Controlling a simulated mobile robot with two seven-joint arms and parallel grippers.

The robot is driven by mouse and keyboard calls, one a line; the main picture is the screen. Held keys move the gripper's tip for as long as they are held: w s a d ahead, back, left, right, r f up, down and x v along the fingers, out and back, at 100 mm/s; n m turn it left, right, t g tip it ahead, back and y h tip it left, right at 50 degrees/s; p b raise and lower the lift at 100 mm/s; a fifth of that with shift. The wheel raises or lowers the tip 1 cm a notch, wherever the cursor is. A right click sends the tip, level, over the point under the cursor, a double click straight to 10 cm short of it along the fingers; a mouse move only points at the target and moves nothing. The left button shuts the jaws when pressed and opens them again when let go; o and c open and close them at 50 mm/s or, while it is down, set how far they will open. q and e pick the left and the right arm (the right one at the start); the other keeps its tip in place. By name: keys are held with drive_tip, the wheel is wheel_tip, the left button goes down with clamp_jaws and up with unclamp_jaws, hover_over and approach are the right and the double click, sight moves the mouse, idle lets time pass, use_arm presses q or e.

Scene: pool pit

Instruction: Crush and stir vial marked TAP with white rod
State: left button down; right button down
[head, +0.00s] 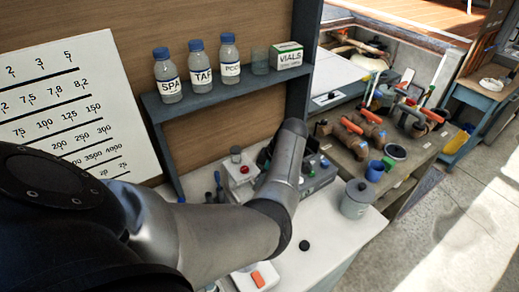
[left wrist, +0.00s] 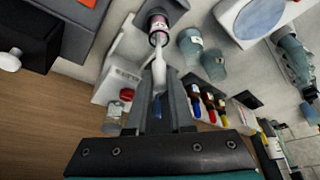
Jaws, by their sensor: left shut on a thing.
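My left gripper (left wrist: 160,102) is shut on the white rod (left wrist: 159,66) in the left wrist view. A blue part of the rod shows between the fingers. The rod's far end meets the mouth of a small labelled vial (left wrist: 157,24) with pinkish contents. I cannot read this label or tell how deep the rod goes. In the head view my left forearm mostly hides the gripper, rod and vial; only dark gripper parts (head: 264,157) show. A blue-capped bottle labelled TAP (head: 201,75) stands on the shelf. My right gripper is not in view.
Bottles marked SPA (head: 170,86) and POOL (head: 231,70) and a VIALS box (head: 286,57) share the shelf (head: 220,101). A white device with a red button (head: 240,174), a grey pot (head: 357,199) and a black cap (head: 304,245) stand on the bench. Its front right is mostly clear.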

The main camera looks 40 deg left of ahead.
use_arm(q)
drive_tip(key=shift+r, duration=0.1)
drive_tip(key=shift+r, duration=4.9)
